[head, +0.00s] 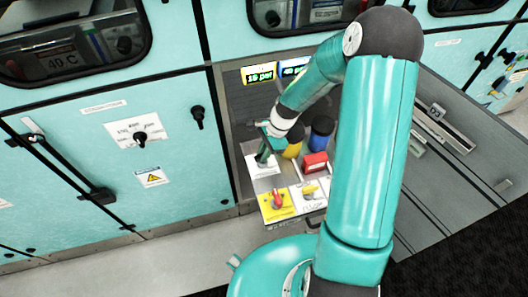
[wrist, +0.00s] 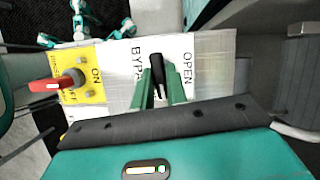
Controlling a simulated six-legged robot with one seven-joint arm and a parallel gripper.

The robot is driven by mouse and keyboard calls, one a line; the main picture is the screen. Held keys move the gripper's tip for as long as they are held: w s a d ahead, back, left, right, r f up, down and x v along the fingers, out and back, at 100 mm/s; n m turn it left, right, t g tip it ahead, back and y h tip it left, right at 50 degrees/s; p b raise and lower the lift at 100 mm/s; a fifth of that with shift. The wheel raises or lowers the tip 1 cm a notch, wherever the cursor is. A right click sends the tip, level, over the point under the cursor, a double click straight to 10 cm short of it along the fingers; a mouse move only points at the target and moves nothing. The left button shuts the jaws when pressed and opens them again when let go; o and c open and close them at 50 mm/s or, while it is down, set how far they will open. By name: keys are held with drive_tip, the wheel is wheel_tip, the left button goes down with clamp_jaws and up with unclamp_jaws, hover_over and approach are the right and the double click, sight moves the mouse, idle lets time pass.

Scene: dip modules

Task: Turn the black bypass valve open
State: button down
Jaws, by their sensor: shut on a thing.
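The black bypass valve handle (wrist: 156,68) stands on a white plate (wrist: 214,75) in the wrist view. The plate carries the words "BYPA…", partly hidden, on the left of the handle and "OPEN" on the right. My gripper (wrist: 160,88) has its two green fingers shut on the handle, one on each side. The handle's lower part is hidden between the fingers. In the head view, my gripper (head: 265,152) reaches down to the white plate (head: 262,170) in the open bay, and the handle is mostly hidden there.
A red switch (wrist: 50,85) sits on a yellow plate (wrist: 91,88) beside the white one. In the head view, a red block (head: 315,162), yellow and blue cylinders (head: 321,130) stand close to my gripper. Two lit displays (head: 259,76) hang at the bay's back.

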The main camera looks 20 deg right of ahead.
drive_tip(key=n+g, duration=0.1)
drive_tip(key=n, duration=0.3)
drive_tip(key=shift+w+a+h, duration=0.1)
drive_tip(key=shift+w+h, duration=0.05)
drive_tip(key=shift+h, duration=0.15)
drive_tip(key=n+g, duration=0.1)
drive_tip(key=n, duration=0.1)
drive_tip(key=n+h, duration=0.1)
drive_tip(key=n, duration=0.1)
drive_tip(key=shift+w+r+n+g, duration=0.1)
drive_tip(key=shift+n+g, duration=0.3)
drive_tip(key=n+h, duration=0.1)
drive_tip(key=n, duration=0.2)
drive_tip(key=shift+a+n+g, duration=0.15)
drive_tip(key=shift+n+g, duration=0.15)
drive_tip(key=shift+g, duration=0.1)
drive_tip(key=n+h, duration=0.1)
drive_tip(key=n, duration=0.3)
drive_tip(key=shift+h, duration=0.4)
drive_tip(key=c, duration=1.4)
unclamp_jaws()
